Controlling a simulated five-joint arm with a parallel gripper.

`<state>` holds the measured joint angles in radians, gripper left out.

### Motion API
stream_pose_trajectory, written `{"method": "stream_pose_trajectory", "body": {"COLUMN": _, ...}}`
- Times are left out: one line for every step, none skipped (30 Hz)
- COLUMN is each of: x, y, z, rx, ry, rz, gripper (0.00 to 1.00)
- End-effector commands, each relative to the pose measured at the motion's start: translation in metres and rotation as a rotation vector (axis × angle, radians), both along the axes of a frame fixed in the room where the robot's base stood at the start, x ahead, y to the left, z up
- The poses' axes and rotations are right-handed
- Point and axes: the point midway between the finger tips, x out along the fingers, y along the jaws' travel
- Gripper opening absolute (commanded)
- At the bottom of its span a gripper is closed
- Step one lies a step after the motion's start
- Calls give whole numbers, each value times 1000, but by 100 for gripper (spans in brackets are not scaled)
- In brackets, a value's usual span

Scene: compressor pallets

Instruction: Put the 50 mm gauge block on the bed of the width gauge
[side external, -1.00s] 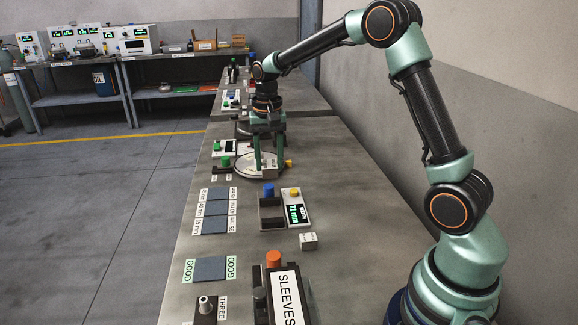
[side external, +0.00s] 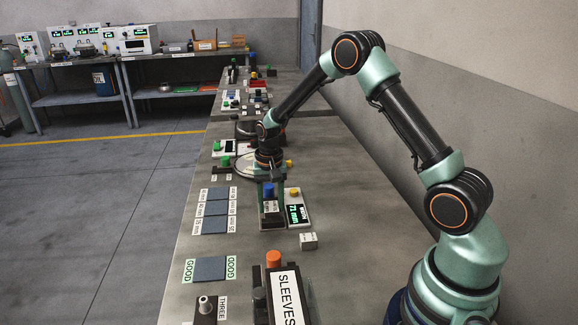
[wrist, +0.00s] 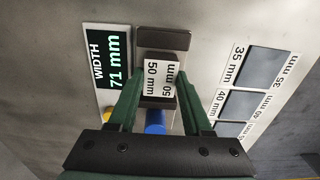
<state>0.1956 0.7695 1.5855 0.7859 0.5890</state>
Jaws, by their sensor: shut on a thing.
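My gripper (wrist: 159,78) is shut on the 50 mm gauge block (wrist: 159,80), a pale block with "50 mm" printed twice. In the side view my gripper (side external: 271,204) is over the width gauge, with the block between the fingers. The width gauge (wrist: 163,39) is dark, with a blue knob (wrist: 155,121) and a display (wrist: 113,58) reading 71 mm. In the wrist view the block lies over the gauge's bed, between its dark end pieces. I cannot tell whether the block touches the bed.
Dark pads labelled 35 mm and 40 mm (wrist: 265,68) lie beside the gauge. A small pale block (side external: 308,241) sits in front of it. A SLEEVES box (side external: 287,295) and a GOOD pad (side external: 210,268) are nearer the camera.

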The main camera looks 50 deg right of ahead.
Motion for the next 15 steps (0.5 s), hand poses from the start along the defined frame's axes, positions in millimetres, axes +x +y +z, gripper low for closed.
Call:
{"method": "stream_pose_trajectory", "body": {"x": 1, "y": 0, "z": 1, "rx": -1, "ry": -4, "rz": 0, "gripper": 0}}
{"method": "stream_pose_trajectory", "body": {"x": 1, "y": 0, "z": 1, "rx": 0, "ry": -3, "rz": 0, "gripper": 0}}
{"method": "stream_pose_trajectory", "body": {"x": 1, "y": 0, "z": 1, "rx": 0, "ry": -3, "rz": 0, "gripper": 0}}
{"method": "stream_pose_trajectory", "body": {"x": 1, "y": 0, "z": 1, "rx": 0, "ry": -3, "rz": 0, "gripper": 0}}
{"method": "stream_pose_trajectory", "body": {"x": 1, "y": 0, "z": 1, "rx": -1, "ry": -2, "rz": 0, "gripper": 0}}
{"method": "stream_pose_trajectory", "body": {"x": 1, "y": 0, "z": 1, "rx": -1, "ry": -2, "rz": 0, "gripper": 0}}
{"method": "stream_pose_trajectory", "body": {"x": 1, "y": 0, "z": 0, "rx": -1, "ry": -2, "rz": 0, "gripper": 0}}
{"method": "stream_pose_trajectory", "body": {"x": 1, "y": 0, "z": -1, "rx": -1, "ry": -2, "rz": 0, "gripper": 0}}
{"method": "stream_pose_trajectory", "body": {"x": 1, "y": 0, "z": -2, "rx": -1, "ry": -2, "rz": 0, "gripper": 0}}
{"method": "stream_pose_trajectory", "body": {"x": 0, "y": 0, "z": -3, "rx": 0, "ry": 0, "rz": 0, "gripper": 57}}
{"method": "stream_pose_trajectory", "body": {"x": 0, "y": 0, "z": -3, "rx": 0, "ry": 0, "rz": 0, "gripper": 69}}
{"method": "stream_pose_trajectory", "body": {"x": 0, "y": 0, "z": -3, "rx": 0, "ry": 0, "rz": 0, "gripper": 79}}
{"method": "stream_pose_trajectory", "body": {"x": 0, "y": 0, "z": -2, "rx": 0, "ry": 0, "rz": 0, "gripper": 79}}
{"method": "stream_pose_trajectory", "body": {"x": 0, "y": 0, "z": -2, "rx": 0, "ry": 0, "rz": 0, "gripper": 79}}
{"method": "stream_pose_trajectory", "body": {"x": 0, "y": 0, "z": -2, "rx": 0, "ry": 0, "rz": 0, "gripper": 79}}
